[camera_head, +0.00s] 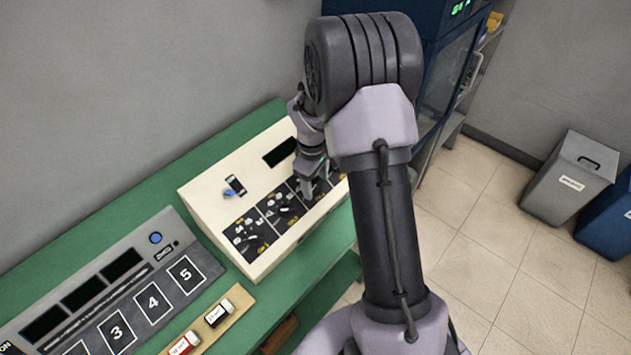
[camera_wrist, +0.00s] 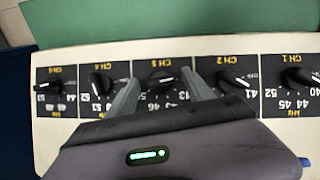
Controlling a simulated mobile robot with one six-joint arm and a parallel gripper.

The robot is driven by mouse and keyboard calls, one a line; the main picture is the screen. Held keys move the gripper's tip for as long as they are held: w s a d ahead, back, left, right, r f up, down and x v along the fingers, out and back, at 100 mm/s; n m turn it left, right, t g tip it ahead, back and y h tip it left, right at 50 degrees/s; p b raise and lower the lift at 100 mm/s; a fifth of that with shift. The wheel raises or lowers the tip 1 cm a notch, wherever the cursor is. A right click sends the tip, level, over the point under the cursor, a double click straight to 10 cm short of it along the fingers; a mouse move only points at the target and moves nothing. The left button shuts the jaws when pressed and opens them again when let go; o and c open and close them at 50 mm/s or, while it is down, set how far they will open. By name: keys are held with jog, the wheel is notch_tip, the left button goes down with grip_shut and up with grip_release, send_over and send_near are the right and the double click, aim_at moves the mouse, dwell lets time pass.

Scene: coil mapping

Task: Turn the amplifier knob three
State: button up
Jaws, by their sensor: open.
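The amplifier (camera_head: 212,190) is a cream, sloped box with a row of black channel panels. In the wrist view the panels appear upside down, running from CH 5 at left to CH 1 at right. The CH 3 knob (camera_wrist: 162,77), black with a white pointer line, is in the middle of the row. My gripper (camera_wrist: 162,87) is open, one finger on each side of this knob. I cannot tell whether the fingers touch it. In the head view my gripper (camera_head: 309,186) is over the panels, and my arm hides the right end of the box.
The CH 4 knob (camera_wrist: 100,84) and CH 2 knob (camera_wrist: 233,80) sit close outside my fingers. A grey numbered panel (camera_head: 110,297) lies left on the green bench (camera_head: 129,190). A dark blue cabinet (camera_head: 446,69) stands behind my arm, and grey and blue bins are at right.

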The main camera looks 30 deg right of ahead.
grip_shut()
